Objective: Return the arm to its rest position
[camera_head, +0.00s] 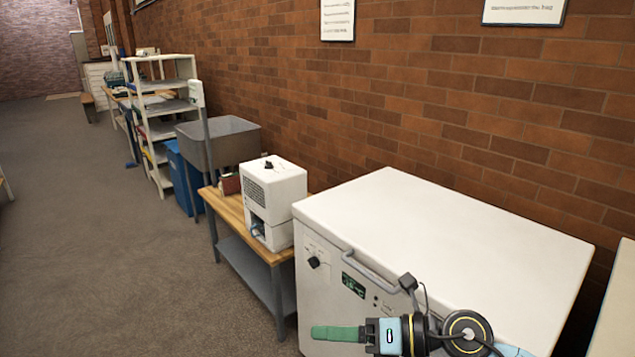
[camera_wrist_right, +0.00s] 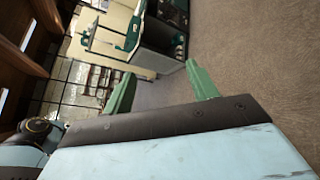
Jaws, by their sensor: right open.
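My right gripper (camera_head: 336,333) is in the lower part of the head view, in front of the white chest unit (camera_head: 440,240), with its arm coming in from the lower right. Its green fingers point left and overlap each other from this angle. In the right wrist view the two green fingers of the gripper (camera_wrist_right: 160,70) stand well apart with nothing between them. Whether the arm touches the chest unit, I cannot tell. My left gripper and left arm are not in view.
A wooden-topped table (camera_head: 228,209) with a small white machine (camera_head: 273,195) stands left of the chest unit. A grey sink (camera_head: 220,140), a blue bin (camera_head: 184,178) and white shelves (camera_head: 160,125) line the brick wall. The grey floor (camera_head: 110,260) at left is clear.

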